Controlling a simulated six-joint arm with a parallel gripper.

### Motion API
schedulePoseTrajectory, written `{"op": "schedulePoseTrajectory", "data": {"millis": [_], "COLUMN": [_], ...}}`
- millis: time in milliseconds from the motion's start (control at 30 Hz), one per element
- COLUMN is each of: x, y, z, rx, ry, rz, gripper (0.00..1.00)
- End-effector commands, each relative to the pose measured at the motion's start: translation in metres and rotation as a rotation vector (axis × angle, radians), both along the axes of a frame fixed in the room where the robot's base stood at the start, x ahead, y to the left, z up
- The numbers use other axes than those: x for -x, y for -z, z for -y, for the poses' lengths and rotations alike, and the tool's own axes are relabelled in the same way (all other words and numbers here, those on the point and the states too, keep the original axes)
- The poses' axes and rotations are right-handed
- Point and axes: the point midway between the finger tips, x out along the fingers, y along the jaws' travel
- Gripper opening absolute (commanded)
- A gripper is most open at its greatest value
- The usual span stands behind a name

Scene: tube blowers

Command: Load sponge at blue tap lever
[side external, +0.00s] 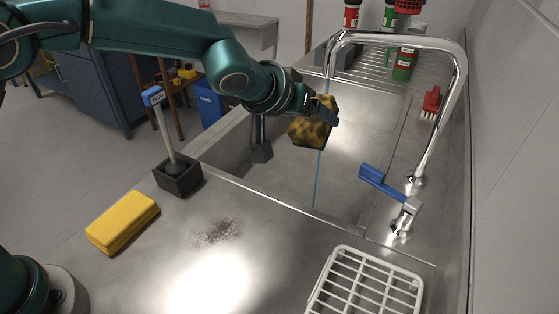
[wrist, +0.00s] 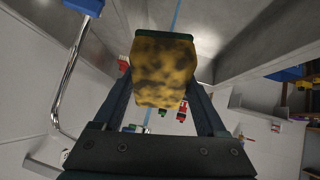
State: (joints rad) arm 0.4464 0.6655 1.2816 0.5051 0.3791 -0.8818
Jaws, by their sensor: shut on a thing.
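A yellow sponge with dark stains (side external: 311,124) is held by my gripper (side external: 326,109) above the sink. The sponge also shows between the two fingers in the wrist view (wrist: 163,72), with a dark green layer along one edge. The blue tap lever (side external: 383,184) sits on the right rim of the sink, beside the foot of the tall chrome tap (side external: 450,95). In the wrist view the blue lever (wrist: 86,6) is cut off at the top left. A thin blue stream of water (side external: 318,180) runs down from the spout, right at the sponge in the side view.
A red brush (side external: 431,102) and bottles (side external: 403,65) are at the back.

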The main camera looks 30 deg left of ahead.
Motion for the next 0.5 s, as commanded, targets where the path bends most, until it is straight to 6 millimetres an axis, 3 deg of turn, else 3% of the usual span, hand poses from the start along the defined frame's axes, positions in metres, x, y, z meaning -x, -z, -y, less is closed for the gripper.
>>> {"op": "schedulePoseTrajectory", "data": {"millis": [500], "x": [0.037], "y": [0.000], "z": [-0.016], "rx": [0.000], "ry": [0.001], "rz": [0.000], "gripper": [0.30]}}
